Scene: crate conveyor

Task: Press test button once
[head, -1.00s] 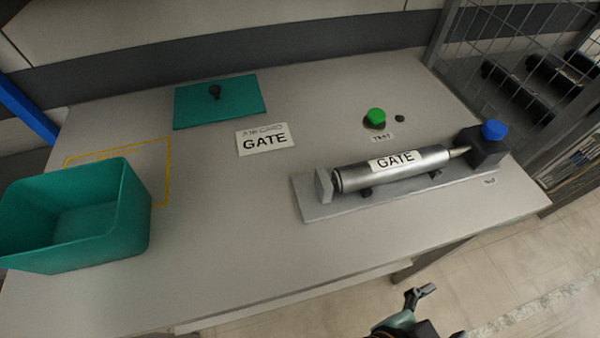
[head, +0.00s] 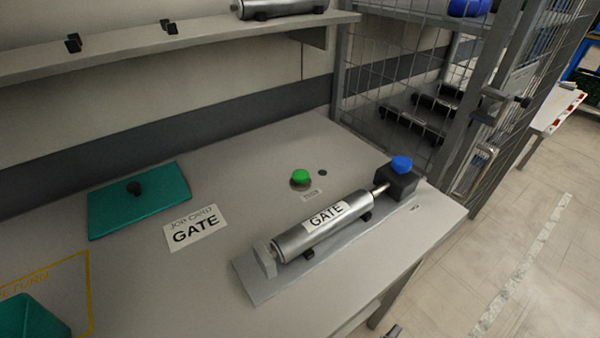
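The green test button (head: 300,176) sits on a dark round base on the grey table, behind the metal cylinder. A small label (head: 311,195) lies just in front of it; its print is too small to read now. Only a small tip of my gripper (head: 393,331) shows at the bottom edge of the head view. It is apart from the button, in front of the table's front edge. The rest of my gripper is out of the picture, and whether it is open cannot be told.
A cylinder marked GATE (head: 326,222) lies in a fixture with a blue knob (head: 402,164) at its right end. A job card (head: 194,228), a teal lid (head: 140,199) and a teal bin (head: 27,318) are to the left. A shelf (head: 200,38) overhangs the back.

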